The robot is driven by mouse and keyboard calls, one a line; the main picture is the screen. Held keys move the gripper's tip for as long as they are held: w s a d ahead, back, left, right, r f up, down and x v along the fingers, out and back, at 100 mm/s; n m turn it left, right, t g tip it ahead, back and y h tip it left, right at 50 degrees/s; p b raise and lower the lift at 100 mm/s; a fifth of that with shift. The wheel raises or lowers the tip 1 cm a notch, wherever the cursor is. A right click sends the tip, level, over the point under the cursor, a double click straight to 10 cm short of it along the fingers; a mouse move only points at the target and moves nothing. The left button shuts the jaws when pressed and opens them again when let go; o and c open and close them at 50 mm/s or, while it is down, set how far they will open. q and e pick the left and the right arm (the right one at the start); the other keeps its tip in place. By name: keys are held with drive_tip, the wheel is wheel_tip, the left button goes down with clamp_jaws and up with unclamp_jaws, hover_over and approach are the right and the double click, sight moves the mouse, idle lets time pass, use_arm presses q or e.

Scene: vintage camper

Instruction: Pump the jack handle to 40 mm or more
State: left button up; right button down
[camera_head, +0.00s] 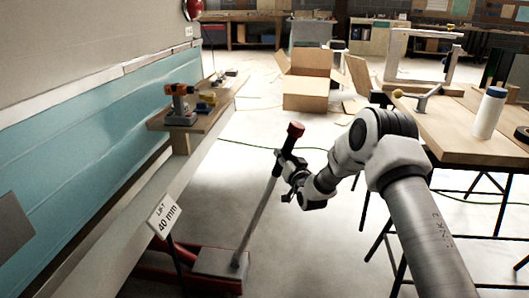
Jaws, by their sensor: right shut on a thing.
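The floor jack (220,265) is red and grey and stands on the floor beside the camper, at the lower left. Its grey handle (258,220) rises from the jack, tilted up to the right, with a red grip (295,130) at its top. My right gripper (285,166) is shut on the handle just below the red grip. A small sign (164,216) beside the camper reads "LIFT 40 mm". The jack's contact with the camper is hidden. My left gripper does not show.
The teal and white camper side (90,130) runs along the left, with a wooden shelf (207,122) bearing an orange drill (181,103). A wooden table (455,125) with a white bottle (488,113) stands at the right. A cardboard box (306,92) lies behind. Floor around the handle is mostly clear.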

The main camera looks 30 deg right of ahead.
drive_tip(key=s+d+f+m+b, duration=0.2)
drive_tip(key=s+d+f+b, duration=0.1)
drive_tip(key=s+d+f, duration=0.2)
drive_tip(key=s+d+f+m+t+h+b, duration=0.1)
drive_tip(key=s+d+f, duration=0.4)
drive_tip(key=d, duration=0.5)
drive_tip(key=shift+s+f+m+t+b, duration=0.35)
drive_tip(key=shift+s+m+b, duration=0.4)
drive_tip(key=shift+b, duration=0.25)
drive_tip(key=shift+d+f+h, duration=0.1)
drive_tip(key=shift+f+h, duration=0.05)
drive_tip(key=shift+h, duration=0.25)
drive_tip(key=c, duration=0.9)
unclamp_jaws()
drive_tip(key=shift+c, duration=0.2)
drive_tip(key=shift+o, duration=0.9)
drive_tip(key=shift+s+d+f, duration=0.15)
drive_tip(key=shift+d, duration=0.1)
drive_tip(key=shift+a, duration=0.1)
drive_tip(key=v, duration=1.2)
drive_tip(key=shift+r, duration=0.2)
